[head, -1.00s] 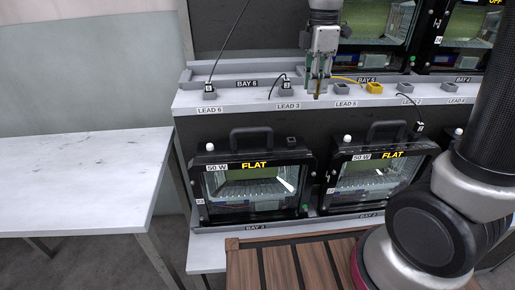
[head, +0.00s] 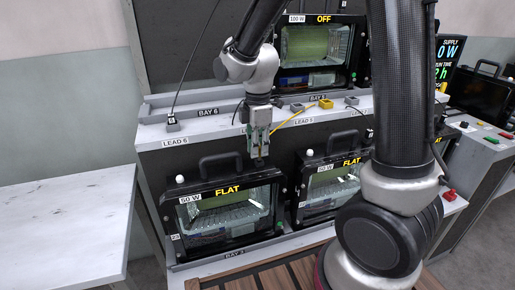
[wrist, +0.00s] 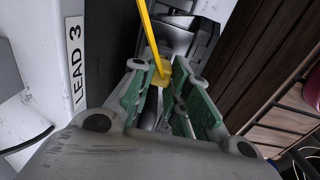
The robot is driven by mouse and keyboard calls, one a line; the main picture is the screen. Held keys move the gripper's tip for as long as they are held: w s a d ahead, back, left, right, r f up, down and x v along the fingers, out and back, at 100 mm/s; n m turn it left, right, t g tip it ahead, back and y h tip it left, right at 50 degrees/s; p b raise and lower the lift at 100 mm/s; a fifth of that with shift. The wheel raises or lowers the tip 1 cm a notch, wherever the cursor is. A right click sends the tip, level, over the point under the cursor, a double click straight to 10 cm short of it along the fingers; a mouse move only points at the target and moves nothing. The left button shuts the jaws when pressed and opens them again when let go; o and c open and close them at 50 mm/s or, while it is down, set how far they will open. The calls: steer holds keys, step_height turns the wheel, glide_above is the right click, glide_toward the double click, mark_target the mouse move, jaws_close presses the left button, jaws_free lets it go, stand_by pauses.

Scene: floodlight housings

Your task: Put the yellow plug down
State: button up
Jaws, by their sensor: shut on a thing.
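The yellow plug (wrist: 160,76) is between my gripper's green-padded fingers in the wrist view, with its yellow cable (wrist: 148,35) leading away from it. My gripper (head: 258,151) is shut on the plug, in front of the shelf edge and over the back right of the left FLAT floodlight housing (head: 222,212). The yellow cable also shows in the head view (head: 292,123), running to a yellow block (head: 326,104) on the shelf. In the head view the plug is mostly hidden by the fingers. I cannot tell whether it touches the housing.
The white shelf (head: 205,135) carries grey lead holders, including one at LEAD 6 (head: 173,125). A second FLAT housing (head: 332,187) stands to the right, and an OFF housing (head: 318,55) stands above. A white table (head: 65,215) at the left is bare.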

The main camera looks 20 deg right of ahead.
steer(key=shift+f, duration=0.3)
steer(key=shift+f, duration=0.15)
steer(key=shift+f, duration=0.35)
steer(key=o, duration=0.9)
steer(key=shift+c, duration=0.2)
